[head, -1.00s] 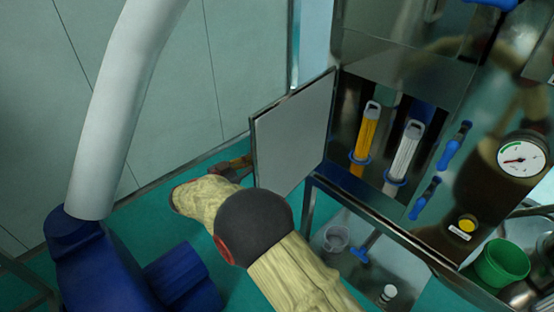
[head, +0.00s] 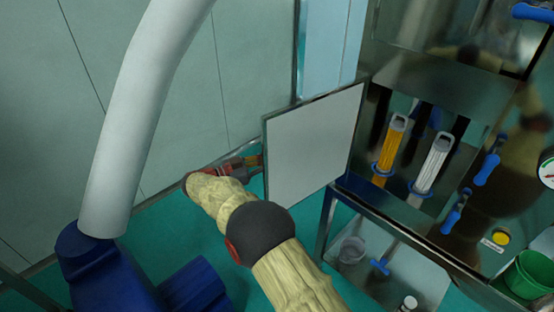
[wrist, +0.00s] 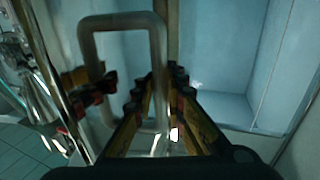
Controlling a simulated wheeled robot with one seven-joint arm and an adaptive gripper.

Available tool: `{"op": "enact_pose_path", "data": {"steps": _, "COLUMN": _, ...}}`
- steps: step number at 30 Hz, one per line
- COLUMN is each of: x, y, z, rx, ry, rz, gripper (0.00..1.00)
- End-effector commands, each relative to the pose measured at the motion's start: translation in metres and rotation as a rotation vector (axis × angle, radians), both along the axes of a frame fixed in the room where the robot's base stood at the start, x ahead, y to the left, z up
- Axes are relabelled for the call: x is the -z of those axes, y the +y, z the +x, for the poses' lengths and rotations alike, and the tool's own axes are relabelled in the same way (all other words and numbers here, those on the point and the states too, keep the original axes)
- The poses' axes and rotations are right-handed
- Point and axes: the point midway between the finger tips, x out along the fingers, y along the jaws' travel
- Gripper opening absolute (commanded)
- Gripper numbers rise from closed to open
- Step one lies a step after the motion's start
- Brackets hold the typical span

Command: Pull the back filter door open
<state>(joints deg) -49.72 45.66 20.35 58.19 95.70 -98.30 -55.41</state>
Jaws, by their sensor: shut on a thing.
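The filter door (head: 312,148) is a flat light-grey panel with a metal rim. It stands swung open at the left side of the cabinet in the head view. My gripper (head: 246,166) is at the door's left edge, with its fingertips partly hidden behind the panel. In the wrist view, a U-shaped metal handle (wrist: 122,22) stands out towards me. My gripper (wrist: 160,105) is shut on its right leg, with a finger on each side.
The open compartment holds a yellow filter (head: 391,145) and a white filter (head: 433,163) with blue parts. Blue latches (head: 487,168) sit to their right. A lower shelf holds a clear cup (head: 352,249); a green bucket (head: 532,275) stands at right. A pale wall is behind my arm.

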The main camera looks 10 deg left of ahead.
Motion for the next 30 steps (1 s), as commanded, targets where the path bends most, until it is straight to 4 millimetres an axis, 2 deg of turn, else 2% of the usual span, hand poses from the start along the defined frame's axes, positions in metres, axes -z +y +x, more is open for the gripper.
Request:
{"op": "enact_pose_path", "data": {"steps": 2, "x": 0.000, "y": 0.001, "z": -0.001, "rx": -0.002, "ry": 0.001, "rz": 0.001, "gripper": 0.00}}
{"op": "enact_pose_path", "data": {"steps": 3, "x": 0.000, "y": 0.001, "z": -0.001, "rx": -0.002, "ry": 0.001, "rz": 0.001, "gripper": 0.14}}
{"op": "enact_pose_path", "data": {"steps": 6, "x": 0.000, "y": 0.001, "z": 0.000, "rx": -0.001, "ry": 0.001, "rz": 0.001, "gripper": 0.19}}
{"op": "enact_pose_path", "data": {"steps": 17, "x": 0.000, "y": 0.004, "z": -0.003, "rx": -0.001, "ry": -0.001, "rz": 0.001, "gripper": 0.19}}
{"op": "enact_pose_path", "data": {"steps": 23, "x": 0.001, "y": 0.027, "z": -0.021, "rx": -0.004, "ry": 0.001, "rz": -0.001, "gripper": 0.19}}
{"op": "enact_pose_path", "data": {"steps": 30, "x": 0.001, "y": 0.065, "z": -0.053, "rx": -0.003, "ry": -0.001, "rz": 0.001, "gripper": 0.19}}
